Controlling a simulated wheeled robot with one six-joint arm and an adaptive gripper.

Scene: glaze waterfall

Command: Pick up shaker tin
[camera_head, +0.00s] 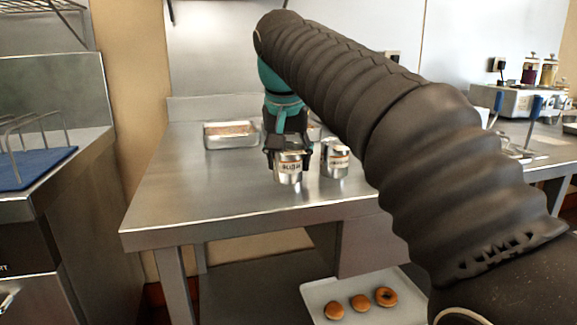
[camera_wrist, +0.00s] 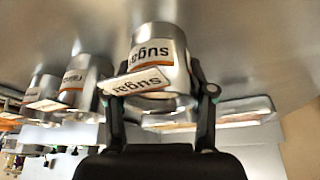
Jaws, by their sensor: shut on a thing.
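A silver shaker tin (camera_head: 289,172) with a sugar label and an orange stripe is at the middle of the steel table. My gripper (camera_head: 288,152) comes down over it with a finger on each side and is shut on it. In the wrist view the tin (camera_wrist: 157,40) shows upside down between the fingers of my gripper (camera_wrist: 160,82), its tilted label plate in front. I cannot tell whether its base touches the table.
A second shaker tin (camera_head: 335,160) stands close to the right; another stands beyond it, partly hidden. A metal tray (camera_head: 231,143) lies behind left on the steel table (camera_head: 190,190). The table's left front is clear. A doughnut tray (camera_head: 318,291) is below.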

